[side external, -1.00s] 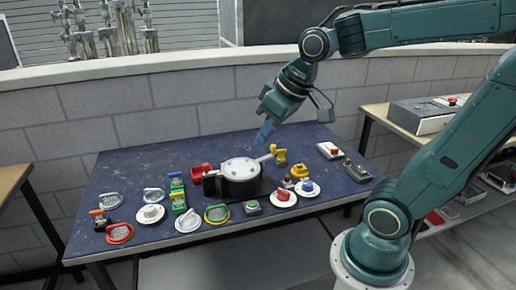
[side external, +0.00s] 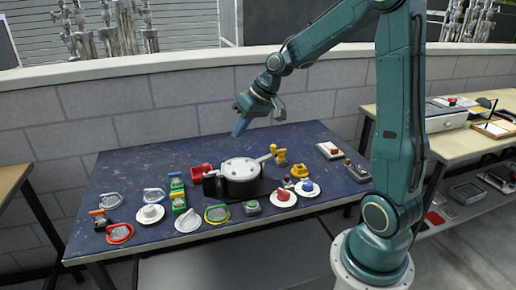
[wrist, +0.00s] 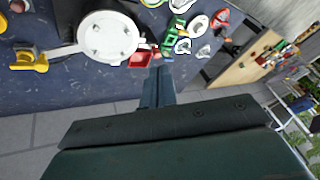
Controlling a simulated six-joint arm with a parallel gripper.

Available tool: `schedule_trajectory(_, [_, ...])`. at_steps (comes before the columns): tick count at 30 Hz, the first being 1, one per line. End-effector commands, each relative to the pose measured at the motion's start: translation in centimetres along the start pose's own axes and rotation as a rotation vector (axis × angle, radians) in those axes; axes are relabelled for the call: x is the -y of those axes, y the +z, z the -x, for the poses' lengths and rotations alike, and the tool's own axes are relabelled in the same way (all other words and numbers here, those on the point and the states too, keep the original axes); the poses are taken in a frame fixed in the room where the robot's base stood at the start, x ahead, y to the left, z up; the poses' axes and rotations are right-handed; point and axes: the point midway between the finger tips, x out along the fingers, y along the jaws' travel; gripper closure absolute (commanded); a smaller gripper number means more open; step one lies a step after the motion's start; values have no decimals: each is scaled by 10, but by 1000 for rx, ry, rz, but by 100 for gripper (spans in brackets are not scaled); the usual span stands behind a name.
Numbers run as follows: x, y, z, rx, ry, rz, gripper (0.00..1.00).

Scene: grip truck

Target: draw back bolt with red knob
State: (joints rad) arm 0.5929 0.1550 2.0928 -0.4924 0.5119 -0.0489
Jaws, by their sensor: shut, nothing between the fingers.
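I cannot single out the bolt for sure. A grey plate with a red knob (side external: 331,150) lies at the table's right back in the side view. A second grey plate with a small dark reddish knob (side external: 356,170) lies just in front of it. My gripper (side external: 238,127) is shut and empty, its blue fingers pointing down in the air behind the pot, well left of both plates. In the wrist view my gripper (wrist: 158,72) appears near a red box (wrist: 141,57), with no contact visible.
A round pot with a white lid (side external: 240,168) stands mid-table, with a red box (side external: 200,172) at its left and a yellow part (side external: 280,156) at its right. Several rings, plates and buttons line the front. The table's back left is clear.

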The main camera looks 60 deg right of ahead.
Motion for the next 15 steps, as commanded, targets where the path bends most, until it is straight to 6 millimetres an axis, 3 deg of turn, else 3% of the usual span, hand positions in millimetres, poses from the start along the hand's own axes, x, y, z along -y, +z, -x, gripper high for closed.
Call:
schedule_trajectory(9, [-56,-16,-34,-35,-60,-95,100])
schedule_trajectory(15, [-80,-20,-48,-57,-88,-137,100])
